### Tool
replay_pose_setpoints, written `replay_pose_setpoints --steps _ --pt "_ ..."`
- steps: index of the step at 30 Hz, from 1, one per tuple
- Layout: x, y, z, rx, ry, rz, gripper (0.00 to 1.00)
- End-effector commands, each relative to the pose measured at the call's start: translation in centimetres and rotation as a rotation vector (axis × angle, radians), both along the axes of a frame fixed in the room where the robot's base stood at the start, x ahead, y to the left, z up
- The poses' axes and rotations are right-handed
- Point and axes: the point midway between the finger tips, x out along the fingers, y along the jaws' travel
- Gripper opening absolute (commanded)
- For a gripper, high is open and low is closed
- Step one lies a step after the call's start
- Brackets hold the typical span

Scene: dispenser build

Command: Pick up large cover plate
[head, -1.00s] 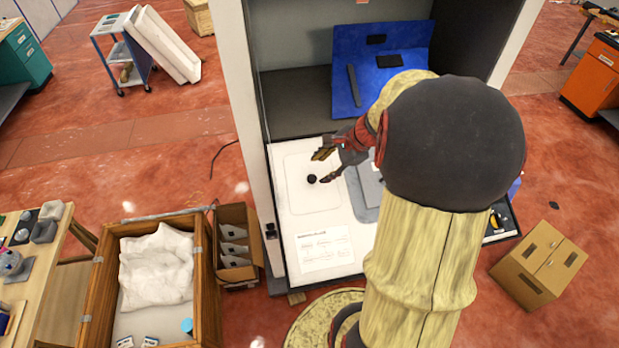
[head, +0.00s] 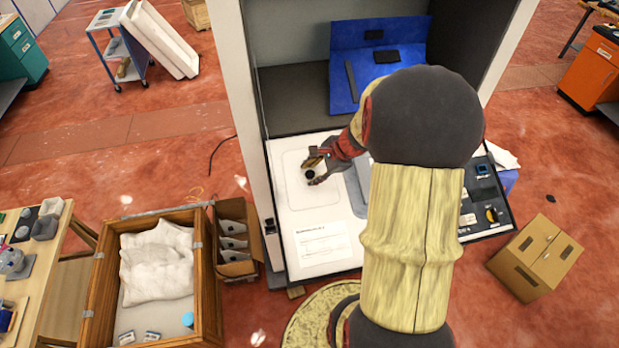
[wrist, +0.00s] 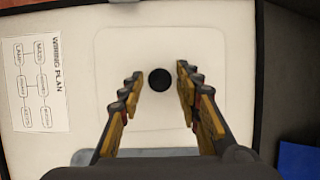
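The large cover plate appears to be the pale rounded-square panel (head: 306,197) on the white board, with a round black knob (head: 309,175) on it. In the wrist view the plate (wrist: 160,45) lies flat and almost matches the board's colour; its knob (wrist: 160,79) is near the middle. My gripper (head: 316,168) is over the plate at the knob. In the wrist view its two fingers (wrist: 157,80) are open, one on each side of the knob, with gaps between. I cannot tell how high the fingertips are above the plate.
A printed wiring plan (wrist: 40,83) lies on the board beside the plate. A grey panel (head: 355,190) is right of my gripper, partly behind my arm. The cabinet's white side post (head: 246,130) stands left of the board. A blue mat (head: 343,100) with dark parts lies behind.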

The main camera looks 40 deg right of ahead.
Motion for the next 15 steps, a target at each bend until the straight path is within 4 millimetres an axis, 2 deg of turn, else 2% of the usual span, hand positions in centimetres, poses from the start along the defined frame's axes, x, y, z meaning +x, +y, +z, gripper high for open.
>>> replay_pose_setpoints --steps 15 --pt "0.0 0.0 0.02 0.0 0.0 0.0 0.03"
